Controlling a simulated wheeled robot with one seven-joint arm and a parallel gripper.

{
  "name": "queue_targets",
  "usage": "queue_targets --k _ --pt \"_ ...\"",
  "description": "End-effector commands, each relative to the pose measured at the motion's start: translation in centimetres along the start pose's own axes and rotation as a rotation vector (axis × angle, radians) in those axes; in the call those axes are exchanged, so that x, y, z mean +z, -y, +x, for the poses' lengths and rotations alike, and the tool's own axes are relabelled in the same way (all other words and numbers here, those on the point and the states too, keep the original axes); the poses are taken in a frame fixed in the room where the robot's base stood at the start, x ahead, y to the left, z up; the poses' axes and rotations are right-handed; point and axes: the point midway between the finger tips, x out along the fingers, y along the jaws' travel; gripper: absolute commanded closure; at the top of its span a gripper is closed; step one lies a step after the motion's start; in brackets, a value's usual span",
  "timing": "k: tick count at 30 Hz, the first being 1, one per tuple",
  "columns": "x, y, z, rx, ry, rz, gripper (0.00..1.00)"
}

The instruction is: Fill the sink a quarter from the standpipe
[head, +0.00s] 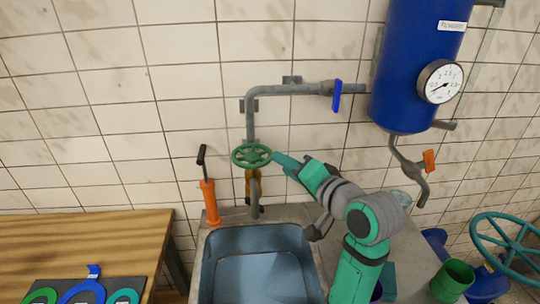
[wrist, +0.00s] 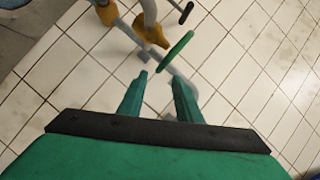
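The sink (head: 305,262) is a blue basin set in a grey counter at the bottom middle of the head view. I cannot tell if it holds water. The standpipe (head: 255,190) rises behind it, with a green handwheel (head: 251,156) on top; no stream is visible. The handwheel appears almost edge-on in the wrist view (wrist: 176,50). My gripper (head: 277,159) is at the wheel's right side. In the wrist view my gripper (wrist: 160,76) has its two fingers apart with nothing between them. The wheel lies just beyond the fingertips; contact is unclear.
An orange hand pump (head: 210,202) stands left of the sink, beside a wooden bench (head: 85,240). A blue tank (head: 415,60) with a gauge (head: 440,82) hangs at right. A pipe with a blue lever (head: 337,96) runs above. A teal wheel (head: 505,240) stands lower right.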

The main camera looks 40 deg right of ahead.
Motion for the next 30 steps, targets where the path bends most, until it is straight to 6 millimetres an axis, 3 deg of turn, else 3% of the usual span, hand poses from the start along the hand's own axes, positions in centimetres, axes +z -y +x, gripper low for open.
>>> queue_targets --k 12,18,27,30 --pt "-0.2 -0.1 6.8 0.001 -0.003 0.002 0.69" --pt "-0.1 0.0 8.1 0.000 -0.003 0.001 0.69" --pt "-0.1 0.0 8.3 0.000 -0.003 0.001 0.69" --pt "0.0 0.0 8.3 0.000 -0.002 0.001 0.93"
